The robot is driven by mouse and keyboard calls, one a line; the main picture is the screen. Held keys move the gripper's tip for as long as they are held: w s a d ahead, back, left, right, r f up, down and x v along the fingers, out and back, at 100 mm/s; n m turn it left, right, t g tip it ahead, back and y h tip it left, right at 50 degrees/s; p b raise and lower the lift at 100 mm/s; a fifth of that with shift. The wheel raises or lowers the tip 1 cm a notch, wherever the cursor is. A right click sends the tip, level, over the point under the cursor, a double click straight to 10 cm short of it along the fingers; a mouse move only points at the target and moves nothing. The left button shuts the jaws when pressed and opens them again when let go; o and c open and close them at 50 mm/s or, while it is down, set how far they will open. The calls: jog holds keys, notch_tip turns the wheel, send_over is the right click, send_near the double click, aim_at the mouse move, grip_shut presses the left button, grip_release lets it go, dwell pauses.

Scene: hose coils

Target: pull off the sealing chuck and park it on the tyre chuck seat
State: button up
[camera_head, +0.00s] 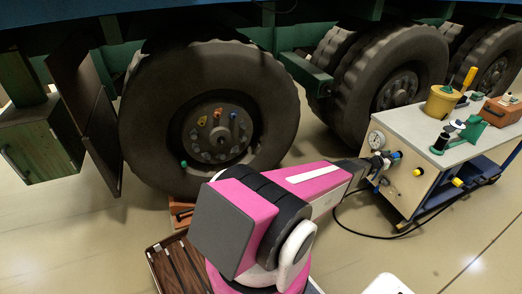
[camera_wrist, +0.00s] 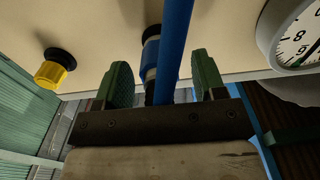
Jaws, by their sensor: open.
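In the wrist view my gripper (camera_wrist: 162,72) is open, with its two green fingers apart on either side of a blue fitting with a grey band (camera_wrist: 151,52), likely the sealing chuck. A blue bar or tube (camera_wrist: 177,30) crosses in front of it. Gaps show beside both fingers; the fitting's far end is partly hidden. In the head view my gripper (camera_head: 378,164) is at the cart's front panel beside the gauge, with a small blue end (camera_head: 397,155) showing there. I cannot pick out the tyre chuck seat with certainty.
The cart (camera_head: 404,185) carries a pressure gauge (camera_head: 376,140), yellow knobs (camera_head: 457,182) and a yellow pot (camera_head: 441,101). A black hose (camera_head: 365,233) runs low in front of it. A large wheel (camera_head: 270,110) stands left, coloured pieces on its hub. A slatted crate (camera_head: 158,262) is on the floor.

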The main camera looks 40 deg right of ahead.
jog(key=shift+v, duration=2.25)
jog(key=v, duration=1.1)
jog(key=w+a+r+n+t+y, duration=0.1)
jog(key=w+a+r+n+t, duration=0.3)
jog(key=w, duration=0.8)
jog(key=w+a+f+n+t+y, duration=0.15)
jog(key=w+a+t, duration=0.4)
jog(key=w, duration=0.65)
jog(key=w+a+r+n+t+y, duration=0.1)
jog(key=w+a+n+t+y, duration=0.2)
jog(key=w+a, duration=0.7)
jog(key=w+a+r+n+t+y, duration=0.15)
jog(key=w+a+n+y, duration=0.3)
jog(key=w+a, duration=0.65)
jog(key=w+a+r+n+g+y, duration=0.2)
jog(key=a+n+y, duration=0.35)
jog(key=a, duration=2.15)
jog(key=s+a+r+g, duration=0.1)
jog(key=s+a+g, duration=0.1)
jog(key=a, duration=0.6)
jog(key=s+a+r+n+g+y, duration=0.1)
jog(key=s+a+r+g, duration=0.1)
jog(key=s+a, duration=0.3)
jog(key=s+a+r+n+g+y, duration=0.1)
jog(key=s+a+r+g, duration=0.1)
jog(key=a, duration=0.9)
jog(key=shift+s+g, duration=0.7)
jog(key=shift+s, duration=0.3)
